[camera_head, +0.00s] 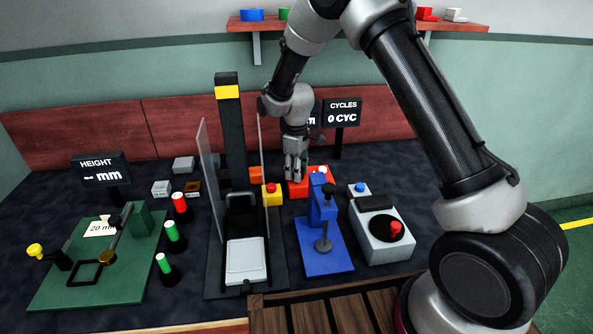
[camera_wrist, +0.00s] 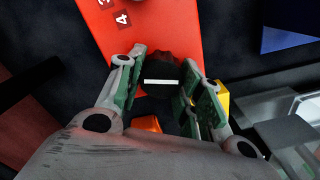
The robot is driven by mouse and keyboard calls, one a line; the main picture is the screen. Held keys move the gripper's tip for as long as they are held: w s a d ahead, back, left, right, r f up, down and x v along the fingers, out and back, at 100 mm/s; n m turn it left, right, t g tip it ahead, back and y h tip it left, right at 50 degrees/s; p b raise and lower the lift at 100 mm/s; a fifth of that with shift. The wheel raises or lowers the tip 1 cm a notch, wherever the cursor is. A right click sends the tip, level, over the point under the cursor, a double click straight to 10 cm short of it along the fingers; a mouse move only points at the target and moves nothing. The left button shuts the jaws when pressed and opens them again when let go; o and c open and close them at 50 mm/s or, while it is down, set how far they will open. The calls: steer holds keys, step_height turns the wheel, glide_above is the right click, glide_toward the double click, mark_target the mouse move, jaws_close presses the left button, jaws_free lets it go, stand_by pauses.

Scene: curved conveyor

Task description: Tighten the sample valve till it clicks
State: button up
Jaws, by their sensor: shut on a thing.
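A black knob (camera_wrist: 163,68) with a white line across it sits at the edge of a red panel (camera_wrist: 165,22) in the wrist view. I take it to be the sample valve's knob; no label naming it is readable. My gripper (camera_wrist: 161,82) has its two green-padded fingers on either side of the knob and is shut on it. The white line runs roughly level in this picture. In the head view my gripper (camera_head: 294,178) points down at the red unit (camera_head: 323,188) behind the blue stand, and its fingers hide the knob there.
Left of my gripper is a yellow block with a red button (camera_head: 271,194) and a clear-panelled press (camera_head: 229,128). In front are a blue stand (camera_head: 323,259) and a grey box with a red knob (camera_head: 385,238). Behind, a display (camera_head: 342,112) reads 0 CYC.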

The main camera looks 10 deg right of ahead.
steer(key=m, duration=0.4)
steer(key=shift+w+d+m, duration=0.1)
steer(key=shift+m, duration=2.1)
steer(key=o, duration=1)
steer(key=shift+o, duration=0.2)
steer(key=shift+r, duration=0.1)
step_height(320, 180, up, 12)
